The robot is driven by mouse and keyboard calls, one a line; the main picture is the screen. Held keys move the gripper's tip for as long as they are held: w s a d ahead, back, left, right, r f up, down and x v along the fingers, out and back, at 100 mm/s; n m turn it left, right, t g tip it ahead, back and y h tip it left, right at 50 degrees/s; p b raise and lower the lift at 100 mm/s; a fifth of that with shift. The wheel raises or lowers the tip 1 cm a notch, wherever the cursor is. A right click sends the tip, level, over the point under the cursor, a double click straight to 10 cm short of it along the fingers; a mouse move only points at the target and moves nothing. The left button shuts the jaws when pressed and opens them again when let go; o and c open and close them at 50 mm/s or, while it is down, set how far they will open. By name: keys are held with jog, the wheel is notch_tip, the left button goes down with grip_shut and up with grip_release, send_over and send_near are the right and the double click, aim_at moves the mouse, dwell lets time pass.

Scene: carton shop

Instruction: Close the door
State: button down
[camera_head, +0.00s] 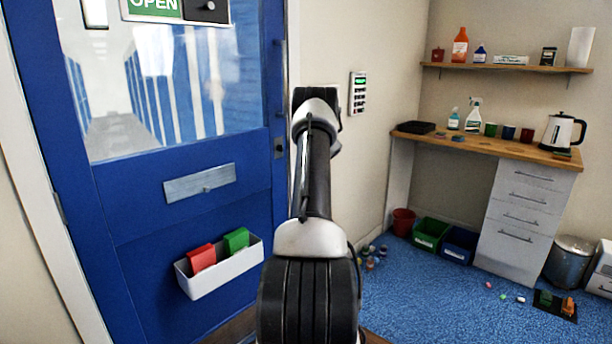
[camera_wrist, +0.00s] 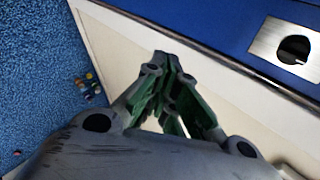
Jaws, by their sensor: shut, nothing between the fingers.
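The blue door (camera_head: 130,215) fills the left of the head view, with a window, a metal letter plate and a grey upright handle (camera_head: 279,80) near its right edge. My arm partly hides that edge, so I cannot tell whether the door is fully shut. In the wrist view, a blue panel (camera_wrist: 225,25) with a metal plate and black knob (camera_wrist: 293,48) runs along the top right, beside a pale strip. My gripper (camera_wrist: 166,62) is shut and empty, its tips in front of the pale strip. Its fingers are hidden in the head view.
A white bin (camera_head: 222,272) with red and green items hangs on the door. A keypad (camera_head: 357,93) is on the wall. A wooden counter (camera_head: 490,143) with drawers stands at the right. Small coloured items (camera_head: 372,257) lie on the blue carpet, which is otherwise mostly clear.

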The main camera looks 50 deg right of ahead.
jog(key=s+r, duration=0.6)
jog(key=shift+s+a, duration=0.3)
jog(key=shift+s, duration=0.1)
